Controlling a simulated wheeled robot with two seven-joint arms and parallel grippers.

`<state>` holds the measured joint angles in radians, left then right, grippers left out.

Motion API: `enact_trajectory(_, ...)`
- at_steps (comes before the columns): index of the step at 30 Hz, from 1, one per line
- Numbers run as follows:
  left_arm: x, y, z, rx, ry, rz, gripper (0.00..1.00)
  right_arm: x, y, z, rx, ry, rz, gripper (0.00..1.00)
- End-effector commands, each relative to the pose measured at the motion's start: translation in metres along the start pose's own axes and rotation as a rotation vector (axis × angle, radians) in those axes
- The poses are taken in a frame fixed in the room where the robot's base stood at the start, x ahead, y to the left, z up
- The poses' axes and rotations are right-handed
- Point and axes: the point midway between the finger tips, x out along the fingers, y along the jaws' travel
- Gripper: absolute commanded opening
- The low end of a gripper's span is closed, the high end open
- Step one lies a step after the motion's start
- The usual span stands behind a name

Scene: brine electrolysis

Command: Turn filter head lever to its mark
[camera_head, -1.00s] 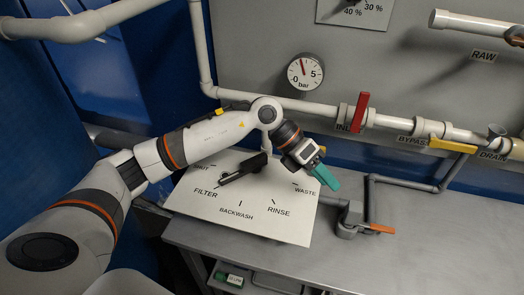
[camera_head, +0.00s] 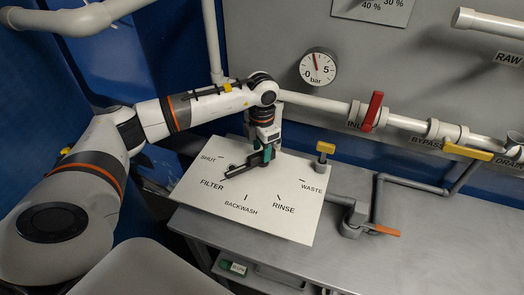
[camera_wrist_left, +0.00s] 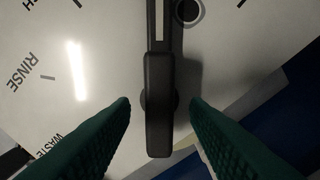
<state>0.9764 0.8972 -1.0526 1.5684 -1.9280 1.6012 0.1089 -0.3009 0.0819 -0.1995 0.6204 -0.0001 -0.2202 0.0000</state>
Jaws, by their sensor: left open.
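The filter head is a white plate (camera_head: 292,231) with printed marks SHUT, FILTER, BACKWASH, RINSE and WASTE. Its black lever (camera_head: 236,169) points to the front left, with its thin tip near the FILTER mark. My left gripper (camera_head: 261,156) hangs over the lever's thick end, pointing down. In the left wrist view, its two green fingers (camera_wrist_left: 160,104) are open, one on each side of the black lever (camera_wrist_left: 158,75), with a gap showing on both sides. The fingers partly hide the lever's thick end in the head view. My right gripper is not in view.
A yellow-topped post (camera_head: 325,149) stands at the plate's back right. Behind run white pipes with a red handle (camera_head: 373,111) and a yellow handle (camera_head: 468,152). A gauge (camera_head: 317,68) is on the wall. An orange-handled valve (camera_head: 352,220) sits right of the plate.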

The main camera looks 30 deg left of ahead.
Motion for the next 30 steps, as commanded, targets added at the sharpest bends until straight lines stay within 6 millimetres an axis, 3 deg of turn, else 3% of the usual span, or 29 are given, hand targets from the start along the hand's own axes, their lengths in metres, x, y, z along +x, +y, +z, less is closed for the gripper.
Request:
enact_trajectory(6,0.021,0.000,0.000,0.000,0.000,0.001,0.42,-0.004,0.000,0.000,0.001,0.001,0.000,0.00)
enact_trajectory(16,0.025,0.000,0.000,0.001,0.002,0.001,0.42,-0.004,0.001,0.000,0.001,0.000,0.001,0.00)
enact_trajectory(24,0.025,0.000,-0.001,0.001,0.002,0.001,0.00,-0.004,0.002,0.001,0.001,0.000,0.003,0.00)
enact_trajectory(30,0.024,0.000,0.000,0.001,0.002,0.001,0.00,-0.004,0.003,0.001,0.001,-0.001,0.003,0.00)
